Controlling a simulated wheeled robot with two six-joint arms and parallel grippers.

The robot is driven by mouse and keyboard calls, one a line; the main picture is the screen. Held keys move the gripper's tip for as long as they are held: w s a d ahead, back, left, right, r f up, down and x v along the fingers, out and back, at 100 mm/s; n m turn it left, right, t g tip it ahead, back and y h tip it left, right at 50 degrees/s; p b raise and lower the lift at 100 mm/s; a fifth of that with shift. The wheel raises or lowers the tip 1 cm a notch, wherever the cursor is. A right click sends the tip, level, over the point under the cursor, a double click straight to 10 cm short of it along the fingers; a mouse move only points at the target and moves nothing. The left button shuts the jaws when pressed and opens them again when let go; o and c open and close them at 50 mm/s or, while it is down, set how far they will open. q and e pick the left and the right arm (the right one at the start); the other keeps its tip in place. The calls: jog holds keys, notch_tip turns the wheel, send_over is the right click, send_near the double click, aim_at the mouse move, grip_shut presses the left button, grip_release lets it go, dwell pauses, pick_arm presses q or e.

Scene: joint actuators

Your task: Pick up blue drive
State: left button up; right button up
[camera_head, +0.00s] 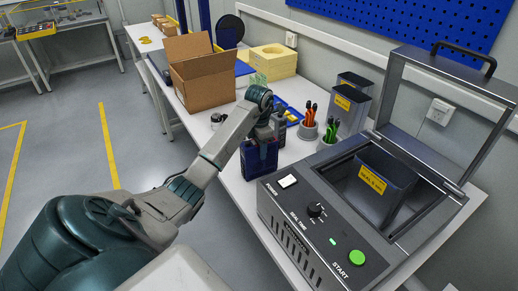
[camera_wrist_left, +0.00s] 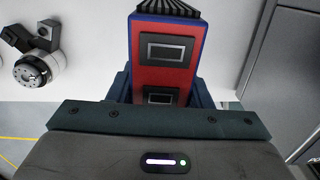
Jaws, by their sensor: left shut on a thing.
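The blue drive (camera_head: 259,160) is a dark blue upright block at the table's front edge, left of the sealing machine. In the left wrist view the drive (camera_wrist_left: 165,72) shows a red face with blue edges, two small dark panels and black ribs at its far end. My left gripper (camera_head: 264,134) reaches down over the drive and is shut on it, with a finger on each side in the left wrist view (camera_wrist_left: 162,90). The gripper hides part of the drive, and I cannot tell whether its base touches the table. My right gripper is not in view.
The sealing machine (camera_head: 296,221) with its raised lid stands close on the right. Cups of orange (camera_head: 309,117) and green-handled tools (camera_head: 331,131) stand behind the drive. A cardboard box (camera_head: 203,84) is farther back. A small silver-black part (camera_wrist_left: 31,71) lies left of the drive.

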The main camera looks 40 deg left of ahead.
pick_arm(q)
jog(key=shift+r, duration=0.15)
notch_tip(320, 180, up, 4)
jog(key=shift+f+p, duration=0.15)
jog(key=shift+p, duration=0.85)
jog(key=s+d+r+b, duration=0.1)
jog(key=s+d, duration=0.3)
jog(key=s, duration=1.1)
jog(key=shift+s, duration=0.25)
jog(key=shift+a, duration=0.1)
